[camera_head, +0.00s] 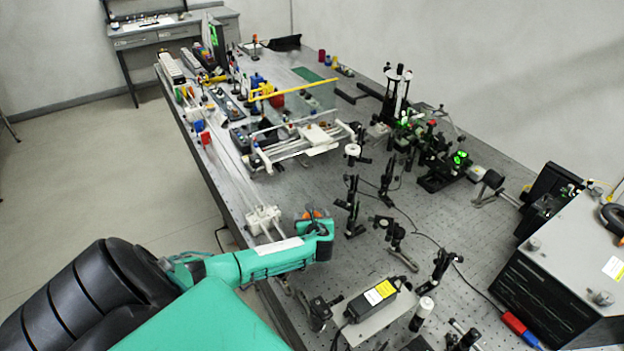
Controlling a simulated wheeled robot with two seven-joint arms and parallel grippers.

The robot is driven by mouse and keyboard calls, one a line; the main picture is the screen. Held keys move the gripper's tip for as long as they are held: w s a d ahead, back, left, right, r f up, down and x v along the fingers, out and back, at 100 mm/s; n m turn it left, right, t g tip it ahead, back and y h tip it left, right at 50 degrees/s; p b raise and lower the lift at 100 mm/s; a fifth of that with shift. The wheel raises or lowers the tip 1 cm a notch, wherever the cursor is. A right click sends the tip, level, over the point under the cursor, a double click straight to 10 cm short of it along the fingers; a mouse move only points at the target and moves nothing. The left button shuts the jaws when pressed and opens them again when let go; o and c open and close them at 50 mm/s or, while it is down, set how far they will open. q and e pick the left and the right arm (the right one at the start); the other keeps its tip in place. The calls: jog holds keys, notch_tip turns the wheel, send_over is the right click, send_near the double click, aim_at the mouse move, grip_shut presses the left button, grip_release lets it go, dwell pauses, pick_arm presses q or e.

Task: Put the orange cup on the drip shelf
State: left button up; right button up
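My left arm, teal, comes in from the lower left and reaches over the near left edge of the bench. Its gripper (317,214) is at the arm's far end, mostly hidden behind the teal wrist. A small orange patch with grey beside it shows there; I cannot tell whether it is the orange cup or whether the fingers are shut on it. I cannot make out a drip shelf for certain. My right gripper is not in view.
The perforated metal bench (300,185) carries several black optical mounts (352,205) right of my gripper. A black box with a yellow label (372,299) lies in front. A large grey-topped cabinet (575,255) stands at right. A white-railed frame (300,143) is behind the gripper.

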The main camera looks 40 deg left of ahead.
pick_arm(q)
jog(key=c, duration=1.1)
